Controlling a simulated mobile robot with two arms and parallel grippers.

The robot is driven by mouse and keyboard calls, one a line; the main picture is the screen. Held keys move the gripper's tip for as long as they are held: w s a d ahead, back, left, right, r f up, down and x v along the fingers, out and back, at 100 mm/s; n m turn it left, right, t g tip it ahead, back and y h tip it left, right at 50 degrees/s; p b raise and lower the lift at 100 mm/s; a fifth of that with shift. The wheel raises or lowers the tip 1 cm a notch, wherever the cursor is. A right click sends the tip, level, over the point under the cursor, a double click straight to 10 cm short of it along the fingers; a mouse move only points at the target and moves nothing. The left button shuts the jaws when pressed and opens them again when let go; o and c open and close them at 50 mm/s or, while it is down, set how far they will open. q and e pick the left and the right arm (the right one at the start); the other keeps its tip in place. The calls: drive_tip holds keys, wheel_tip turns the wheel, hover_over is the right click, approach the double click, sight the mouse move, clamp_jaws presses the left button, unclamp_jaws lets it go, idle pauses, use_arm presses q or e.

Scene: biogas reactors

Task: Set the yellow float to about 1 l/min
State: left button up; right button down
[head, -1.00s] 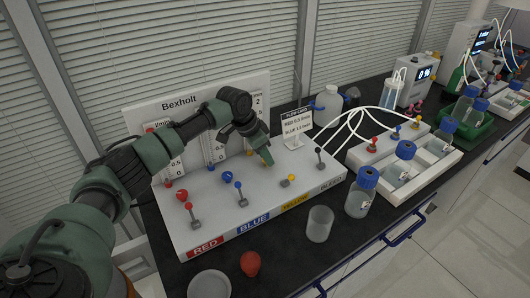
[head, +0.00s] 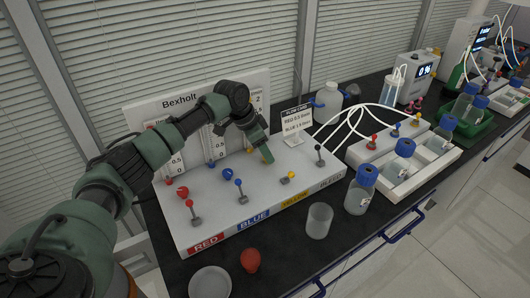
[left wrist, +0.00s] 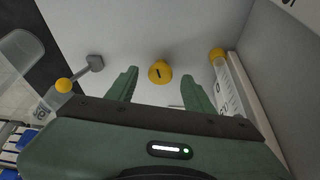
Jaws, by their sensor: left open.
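The flow panel (head: 262,92) marked Bexholt stands at the back of a white base. The yellow column (left wrist: 232,90) shows partly in the left wrist view, with a yellow ball at its end; I cannot read its float. The yellow knob (left wrist: 160,72) has a dark slot and lies between and just past my open left fingers (left wrist: 160,80), apart from both. In the head view my left gripper (head: 264,152) points down at this knob, mostly covering it. A yellow-tipped lever (head: 290,176) stands in front; it also shows in the left wrist view (left wrist: 64,86). My right gripper is not in view.
Red (head: 182,191) and blue (head: 227,174) knobs, with levers in front, lie left of the gripper. A black-tipped lever (head: 319,149) and a flow card (head: 296,120) are to the right. A clear beaker (head: 319,221) and red bulb (head: 250,260) stand in front.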

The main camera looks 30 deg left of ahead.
use_arm(q)
drive_tip(key=b+v, duration=0.1)
drive_tip(key=v, duration=0.5)
drive_tip(key=shift+r, duration=0.3)
drive_tip(key=shift+s+a, duration=0.15)
